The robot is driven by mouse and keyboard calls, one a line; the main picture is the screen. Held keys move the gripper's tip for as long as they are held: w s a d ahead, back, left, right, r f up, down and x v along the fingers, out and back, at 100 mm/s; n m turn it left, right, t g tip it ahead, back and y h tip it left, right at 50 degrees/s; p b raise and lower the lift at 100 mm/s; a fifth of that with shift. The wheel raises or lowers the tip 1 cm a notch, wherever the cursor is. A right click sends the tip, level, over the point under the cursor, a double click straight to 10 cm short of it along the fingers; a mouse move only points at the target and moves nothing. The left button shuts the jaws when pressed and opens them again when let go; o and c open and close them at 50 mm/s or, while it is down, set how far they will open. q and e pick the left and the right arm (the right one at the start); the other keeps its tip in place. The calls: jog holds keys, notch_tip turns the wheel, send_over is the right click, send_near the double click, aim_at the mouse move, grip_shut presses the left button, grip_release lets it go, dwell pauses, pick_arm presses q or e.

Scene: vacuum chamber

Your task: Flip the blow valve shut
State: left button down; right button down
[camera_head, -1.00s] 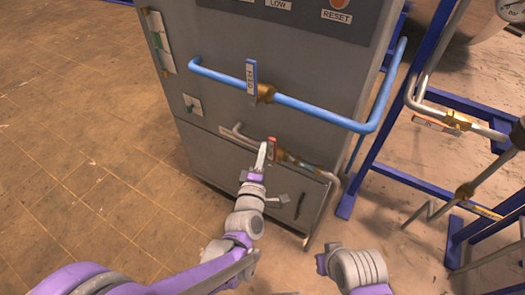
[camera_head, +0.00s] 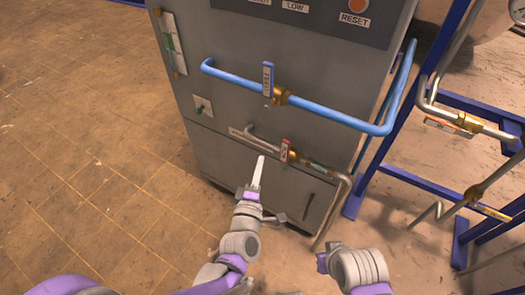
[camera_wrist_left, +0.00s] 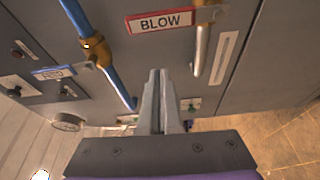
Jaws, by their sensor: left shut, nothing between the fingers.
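The blow valve (camera_head: 285,150) has a red-edged handle and a brass body on a thin grey pipe low on the cabinet front. Its handle stands up across the pipe. In the left wrist view its plate reads BLOW (camera_wrist_left: 165,22) and lies crosswise to the grey pipe (camera_wrist_left: 202,48). My left gripper (camera_head: 261,160) is shut and empty, just left of and slightly below the handle, apart from it in the picture. Its closed fingers (camera_wrist_left: 159,74) show below the BLOW plate in the left wrist view. My right arm shows at the bottom, but its gripper cannot be made out.
A blue pipe (camera_head: 335,115) with a blue-handled valve (camera_head: 268,78) runs above the blow valve. The grey cabinet (camera_head: 225,115) stands behind both. A blue frame with grey pipes and another valve (camera_head: 465,122) is at right. The tiled floor (camera_head: 80,120) at left is clear.

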pick_arm(q)
jog(key=v, duration=0.3)
jog(key=shift+s+a, duration=0.1)
jog(key=shift+s, duration=0.05)
dwell(0.5)
